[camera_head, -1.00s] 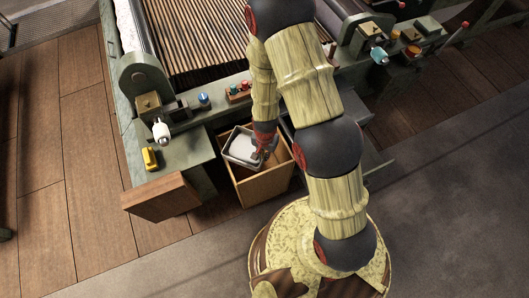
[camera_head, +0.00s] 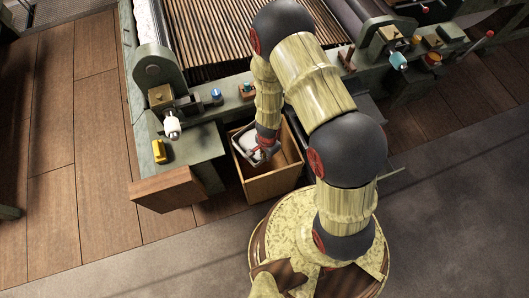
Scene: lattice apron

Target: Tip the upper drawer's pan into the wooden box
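A pale grey pan (camera_head: 242,148) is at the left side of the open wooden box (camera_head: 289,182), over or inside its mouth. The pan looks tilted, and its contents cannot be made out. My gripper (camera_head: 264,153) is at the pan's right edge and appears shut on it. My wrist hides part of the pan and the box's far side. The box's inner floor and right wall show as bare wood. I cannot make out the upper drawer.
A brown wooden panel (camera_head: 168,190) stands left of the box, below a green ledge with a yellow object (camera_head: 158,151). The machine's green rail (camera_head: 235,95) with knobs runs behind the box. Open grey floor (camera_head: 450,210) lies to the right.

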